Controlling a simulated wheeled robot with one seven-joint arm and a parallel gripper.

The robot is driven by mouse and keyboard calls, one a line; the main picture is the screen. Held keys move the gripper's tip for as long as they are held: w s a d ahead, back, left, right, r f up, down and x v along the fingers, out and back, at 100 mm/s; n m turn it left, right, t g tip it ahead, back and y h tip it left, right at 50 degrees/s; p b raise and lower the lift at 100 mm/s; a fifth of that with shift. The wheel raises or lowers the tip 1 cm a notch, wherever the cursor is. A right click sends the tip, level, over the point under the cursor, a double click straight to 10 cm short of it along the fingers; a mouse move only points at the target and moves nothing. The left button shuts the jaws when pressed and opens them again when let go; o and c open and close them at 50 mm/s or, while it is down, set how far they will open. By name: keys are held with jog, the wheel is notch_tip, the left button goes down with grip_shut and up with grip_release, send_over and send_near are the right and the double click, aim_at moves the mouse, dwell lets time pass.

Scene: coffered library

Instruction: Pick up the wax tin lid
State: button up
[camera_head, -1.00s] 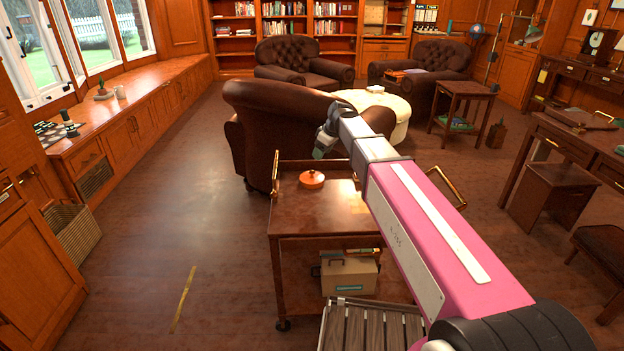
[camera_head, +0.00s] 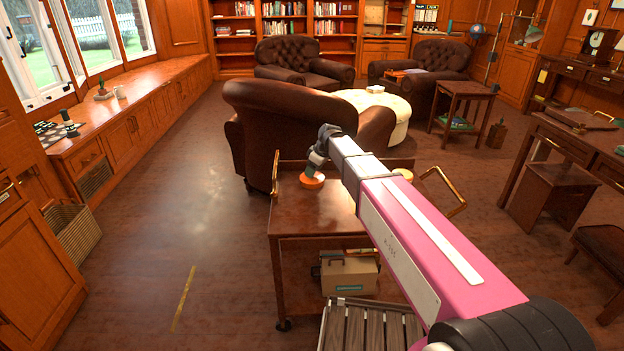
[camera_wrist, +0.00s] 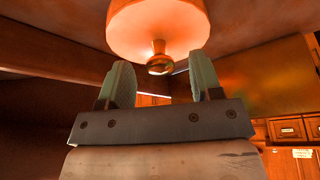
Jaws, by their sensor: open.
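The orange, round wax tin lid (camera_head: 311,182) lies on the top of the wooden cart (camera_head: 305,215), near its far left corner. My gripper (camera_head: 315,168) is just above the lid in the head view and covers part of it. In the wrist view the lid (camera_wrist: 158,25) fills the top, with its small shiny knob (camera_wrist: 159,64) pointing toward my gripper. My two green-grey fingers (camera_wrist: 160,78) are open, one on each side of the knob. Gaps show between the knob and both fingers, and nothing is held.
A round, pale orange thing (camera_head: 404,174) on the cart is partly hidden by my arm. Brass handles stand at the cart's left (camera_head: 275,172) and right (camera_head: 445,190). A brown armchair (camera_head: 275,120) stands just behind. A beige case (camera_head: 348,275) is on the lower shelf.

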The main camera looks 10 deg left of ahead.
jog(key=shift+x, duration=0.85)
jog(key=shift+r, duration=0.1)
jog(key=c, duration=1)
notch_tip(320, 180, up, 10)
